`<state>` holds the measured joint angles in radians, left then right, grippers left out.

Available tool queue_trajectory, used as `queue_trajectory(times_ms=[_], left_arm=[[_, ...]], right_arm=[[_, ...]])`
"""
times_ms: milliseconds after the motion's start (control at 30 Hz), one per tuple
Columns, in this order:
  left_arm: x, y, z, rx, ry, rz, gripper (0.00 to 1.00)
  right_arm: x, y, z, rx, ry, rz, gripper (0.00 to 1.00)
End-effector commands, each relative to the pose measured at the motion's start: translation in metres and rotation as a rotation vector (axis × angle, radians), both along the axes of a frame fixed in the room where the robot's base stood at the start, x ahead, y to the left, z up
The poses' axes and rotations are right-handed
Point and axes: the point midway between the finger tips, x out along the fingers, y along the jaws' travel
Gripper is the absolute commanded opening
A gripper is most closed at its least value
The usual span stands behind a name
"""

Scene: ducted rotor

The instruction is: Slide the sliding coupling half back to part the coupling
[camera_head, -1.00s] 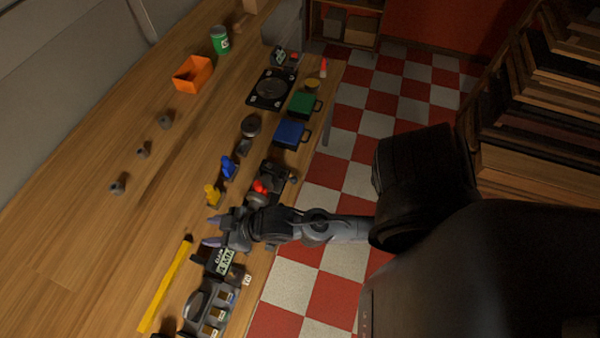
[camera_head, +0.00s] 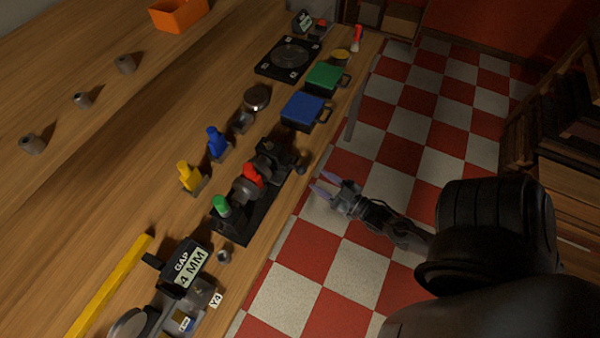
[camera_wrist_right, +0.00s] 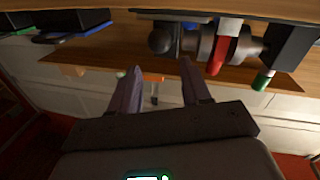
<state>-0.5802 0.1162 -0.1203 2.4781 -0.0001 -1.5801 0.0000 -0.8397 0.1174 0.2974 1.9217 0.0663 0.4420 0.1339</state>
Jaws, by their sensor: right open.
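The coupling rig (camera_head: 236,222) is a black base near the bench's front edge, with grey round coupling parts (camera_head: 243,190), a red handle (camera_head: 252,176) and a green knob (camera_head: 221,206). I cannot tell which half slides or whether the halves touch. In the right wrist view the grey coupling parts (camera_wrist_right: 207,45), red handle (camera_wrist_right: 222,50) and green knob (camera_wrist_right: 263,80) are at the upper right. My right gripper (camera_head: 319,183) is open and empty, right of the rig and beyond the bench edge. Its two purple fingers (camera_wrist_right: 160,74) point towards the bench. My left gripper is not in view.
A display (camera_head: 185,265) reads "GAP 4 MM" in front of the rig. Blue (camera_head: 303,112) and green (camera_head: 324,78) handled blocks stand behind it. Yellow (camera_head: 188,177) and blue (camera_head: 216,143) pieces stand to its left. The floor space around my right gripper is clear.

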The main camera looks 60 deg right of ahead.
Motion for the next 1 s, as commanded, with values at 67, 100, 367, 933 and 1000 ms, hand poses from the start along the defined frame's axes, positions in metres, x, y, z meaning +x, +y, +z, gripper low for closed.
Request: queue_trajectory(times_ms=[67,100,367,933,1000], left_arm=[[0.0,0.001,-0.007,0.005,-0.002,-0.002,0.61],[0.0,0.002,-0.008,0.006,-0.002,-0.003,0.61],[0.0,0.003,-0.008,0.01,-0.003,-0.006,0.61],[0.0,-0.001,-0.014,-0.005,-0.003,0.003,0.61],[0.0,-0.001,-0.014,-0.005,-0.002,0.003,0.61]], right_arm=[[-0.001,0.0,-0.009,0.0,0.004,0.0,0.47],[0.0,0.0,-0.01,0.0,0.005,0.001,0.47],[0.029,-0.005,-0.008,-0.001,0.002,0.002,0.47],[0.1,-0.018,-0.009,0.0,0.006,0.001,0.47],[0.102,-0.018,-0.009,0.0,0.007,0.001,0.47]])
